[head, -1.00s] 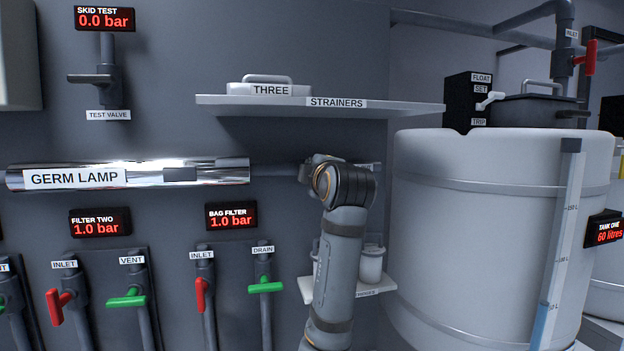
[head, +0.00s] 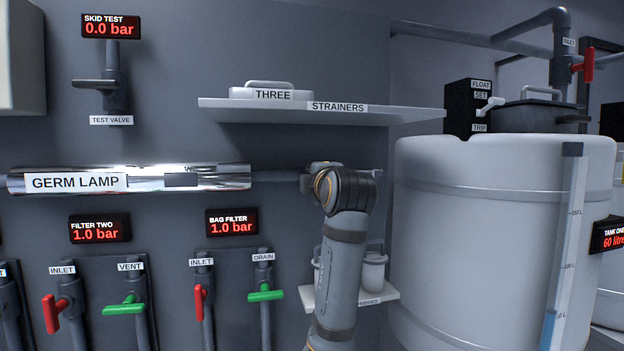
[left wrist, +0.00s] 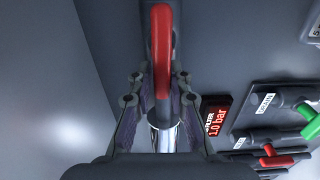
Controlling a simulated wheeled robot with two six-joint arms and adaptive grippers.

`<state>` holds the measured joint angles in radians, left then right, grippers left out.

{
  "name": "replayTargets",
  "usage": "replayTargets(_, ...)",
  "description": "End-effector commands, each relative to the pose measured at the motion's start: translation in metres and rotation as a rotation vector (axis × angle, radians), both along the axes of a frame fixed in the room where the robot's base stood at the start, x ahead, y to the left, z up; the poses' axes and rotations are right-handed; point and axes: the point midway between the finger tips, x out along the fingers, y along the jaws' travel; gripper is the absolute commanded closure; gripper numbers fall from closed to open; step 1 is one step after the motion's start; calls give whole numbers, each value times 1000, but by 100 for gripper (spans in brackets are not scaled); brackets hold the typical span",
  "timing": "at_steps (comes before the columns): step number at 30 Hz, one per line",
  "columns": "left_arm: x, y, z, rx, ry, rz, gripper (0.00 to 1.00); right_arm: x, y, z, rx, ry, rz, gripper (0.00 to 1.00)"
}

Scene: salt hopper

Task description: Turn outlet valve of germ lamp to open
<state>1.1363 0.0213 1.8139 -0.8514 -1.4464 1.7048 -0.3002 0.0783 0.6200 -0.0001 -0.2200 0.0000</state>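The germ lamp (head: 215,178) is a shiny horizontal tube on the wall at the left of the head view, with a white name label. A grey pipe (head: 275,176) runs right from it and passes behind my left arm. In the left wrist view a red valve handle (left wrist: 161,40) stands lengthwise between the two fingers of my left gripper (left wrist: 160,80). The fingers are apart, one on each side of the handle, with gaps visible. The shiny lamp tube (left wrist: 163,137) shows beyond the handle. In the head view my wrist hides the handle and fingertips. My right gripper is not in view.
The strainers shelf (head: 320,108) juts out above my left wrist. A big white tank (head: 490,230) stands close on the right. Bag filter valves, a red inlet (head: 199,300) and a green drain (head: 265,292), are below the lamp. A small shelf (head: 385,298) sits behind my forearm.

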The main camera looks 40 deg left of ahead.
Motion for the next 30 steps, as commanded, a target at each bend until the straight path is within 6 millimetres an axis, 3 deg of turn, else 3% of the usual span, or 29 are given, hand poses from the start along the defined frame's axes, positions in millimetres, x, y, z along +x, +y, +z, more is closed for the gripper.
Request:
replayTargets(4,0,0,1,0,0,1,62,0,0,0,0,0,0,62)
replayTargets(13,-1,-2,-1,-2,3,0,62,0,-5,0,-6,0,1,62)
replayTargets(24,-40,-49,-1,-4,1,-5,62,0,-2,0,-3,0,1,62)
replayTargets(30,-49,-57,-1,-2,1,0,62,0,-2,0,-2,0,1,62)
